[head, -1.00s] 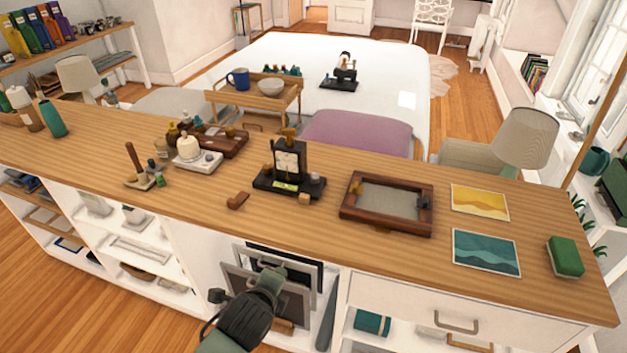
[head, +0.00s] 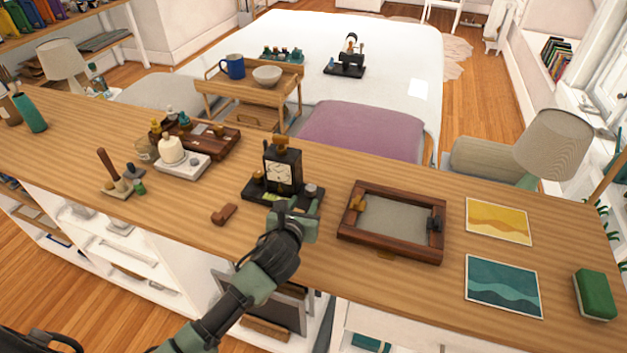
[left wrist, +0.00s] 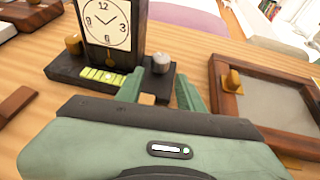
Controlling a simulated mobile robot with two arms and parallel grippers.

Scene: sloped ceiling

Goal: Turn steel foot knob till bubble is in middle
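A black clock (head: 283,168) with a pale dial stands upright on a dark base (left wrist: 62,66). The steel foot knob (left wrist: 162,62) is at the base's right end, also in the head view (head: 310,190). A brass knob (left wrist: 73,43) is at the left end. A yellow-green level vial (left wrist: 103,75) lies on the base's front; I cannot tell where its bubble sits. My left gripper (left wrist: 160,92) is open, its green fingers apart just in front of the steel knob, not closed on it. In the head view the gripper (head: 292,212) hides the base's front right. My right gripper is not in view.
A wooden frame (head: 345,236) lies right of the clock. A brown piece (head: 224,214) lies left. Two coloured cards and a green block (head: 595,294) are farther right.

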